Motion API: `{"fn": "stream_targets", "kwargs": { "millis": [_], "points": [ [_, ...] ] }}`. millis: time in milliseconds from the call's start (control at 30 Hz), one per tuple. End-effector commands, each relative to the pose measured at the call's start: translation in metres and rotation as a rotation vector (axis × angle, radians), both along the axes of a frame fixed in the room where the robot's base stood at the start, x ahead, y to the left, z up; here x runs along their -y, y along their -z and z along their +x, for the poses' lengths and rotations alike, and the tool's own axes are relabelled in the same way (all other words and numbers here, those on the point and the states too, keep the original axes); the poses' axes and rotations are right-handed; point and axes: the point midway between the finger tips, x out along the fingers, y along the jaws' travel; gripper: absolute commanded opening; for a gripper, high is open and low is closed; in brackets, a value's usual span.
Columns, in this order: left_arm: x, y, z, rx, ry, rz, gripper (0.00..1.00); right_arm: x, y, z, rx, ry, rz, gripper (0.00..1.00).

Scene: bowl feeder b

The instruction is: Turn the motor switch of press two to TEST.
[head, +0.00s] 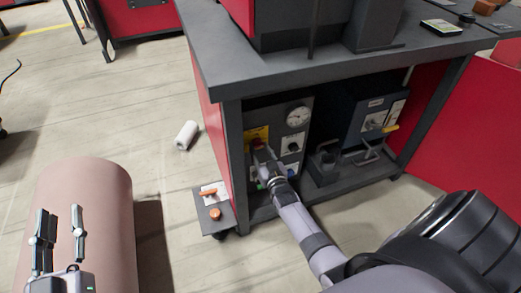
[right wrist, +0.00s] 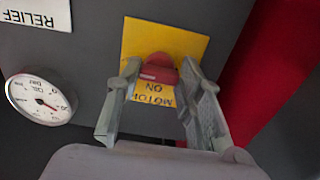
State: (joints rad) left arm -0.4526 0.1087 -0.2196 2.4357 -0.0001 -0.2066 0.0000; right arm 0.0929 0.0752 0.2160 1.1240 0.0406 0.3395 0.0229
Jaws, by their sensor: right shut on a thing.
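The motor switch is a red knob (right wrist: 158,68) on a yellow plate (right wrist: 192,42) on a dark panel. The plate shows "MOTOR" and "ON" upside down in the right wrist view. In the head view the yellow plate (head: 250,133) sits at the panel's upper left, under the bench. My right gripper (head: 262,150) reaches it from the front; in the right wrist view its fingers (right wrist: 161,70) stand on either side of the knob, shut on it. A TEST marking is not visible. My left gripper (head: 58,212) is open and empty, far left.
A dial gauge (head: 297,116) and a smaller switch plate (head: 292,144) sit right of the knob. A dark blue box (head: 372,112) stands further right. The bench top (head: 225,70) overhangs the panel. A pinkish cylinder (head: 95,180) and white roll (head: 187,134) are left.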

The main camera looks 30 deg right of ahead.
Motion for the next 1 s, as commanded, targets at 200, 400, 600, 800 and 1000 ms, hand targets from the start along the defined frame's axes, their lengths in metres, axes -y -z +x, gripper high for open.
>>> {"fn": "stream_targets", "kwargs": {
  "millis": [200,400,600,800,1000],
  "points": [
    [-0.0003,0.0011,0.0002,-0.006,-0.001,0.002,0.32,-0.0001,0.0016,-0.0006,0.0,0.001,0.011,0.06],
    [-0.0004,0.0011,0.0002,-0.005,-0.001,0.002,0.32,-0.0001,0.0016,-0.0007,0.0,0.001,0.011,0.06],
    [-0.0004,0.0009,0.0001,-0.005,-0.001,0.002,0.32,-0.0001,0.0011,-0.0005,0.0,0.0,0.009,0.48],
    [-0.0004,0.0007,0.0,-0.004,-0.001,0.001,0.32,-0.0001,0.0004,-0.0002,0.001,0.0,0.008,0.55],
    [0.0004,0.001,0.0,-0.005,0.001,0.001,0.32,-0.0003,0.0003,-0.0008,0.001,0.0,0.007,0.55]
  ]
}}
